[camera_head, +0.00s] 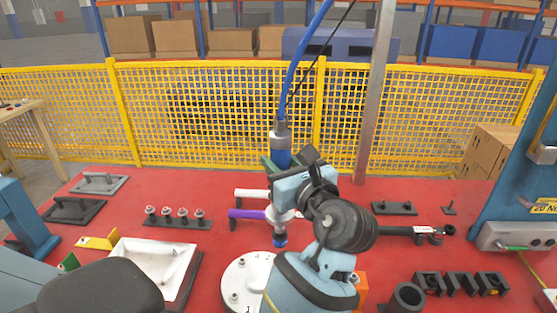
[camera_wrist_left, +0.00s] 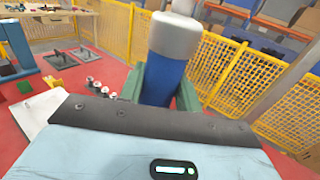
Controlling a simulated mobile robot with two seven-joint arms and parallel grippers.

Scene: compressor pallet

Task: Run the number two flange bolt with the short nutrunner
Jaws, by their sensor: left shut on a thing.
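My left gripper (camera_head: 279,167) is shut around the blue body of the short nutrunner (camera_head: 280,136). The nutrunner stands about upright, with a silver top and a blue hose rising from it. Its blue lower end (camera_head: 280,240) shows below the gripper, over the far right edge of the white flange (camera_head: 237,272); I cannot tell whether it touches a bolt. A bolt (camera_head: 234,297) shows on the flange, near a printed 1; no number two is readable. My arm hides the flange's right side. In the left wrist view, green jaws flank the nutrunner (camera_wrist_left: 168,62). My right gripper is out of view.
On the red table lie a white tray (camera_head: 124,243), a black rack of several bolts (camera_head: 176,223), a purple-handled tool (camera_head: 247,213) and black blocks (camera_head: 460,284). A blue station (camera_head: 520,195) stands at right. A yellow fence (camera_head: 220,115) runs behind.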

